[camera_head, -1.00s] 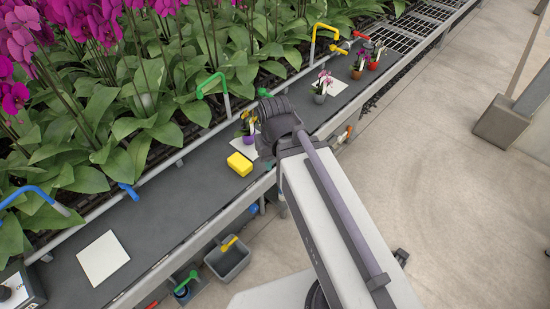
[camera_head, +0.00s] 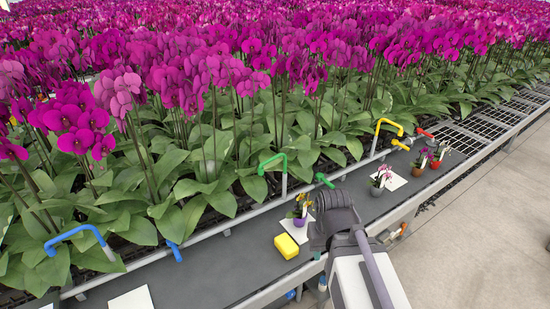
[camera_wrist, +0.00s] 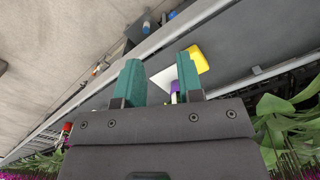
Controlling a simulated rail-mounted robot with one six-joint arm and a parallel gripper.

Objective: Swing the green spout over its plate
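The green spout (camera_head: 272,163) is a bent tube on a grey upright at the back rail of the bench. Its free end points left in the head view, away from the white plate (camera_head: 283,257) nearest it. On that plate stands a small orchid in a purple pot (camera_head: 299,222). A green lever (camera_head: 325,180) sits right of the spout. My gripper's two teal fingers (camera_wrist: 160,76) are apart in the wrist view, with the purple pot (camera_wrist: 174,87) and part of the plate seen beyond the gap. In the head view my wrist hides the fingers. The spout is not clearly seen in the wrist view.
A blue spout (camera_head: 76,236) is at left, a yellow spout (camera_head: 388,124) at right. Another potted orchid (camera_head: 379,180) stands on the right plate. Dense orchids crowd behind the rail (camera_head: 229,228).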

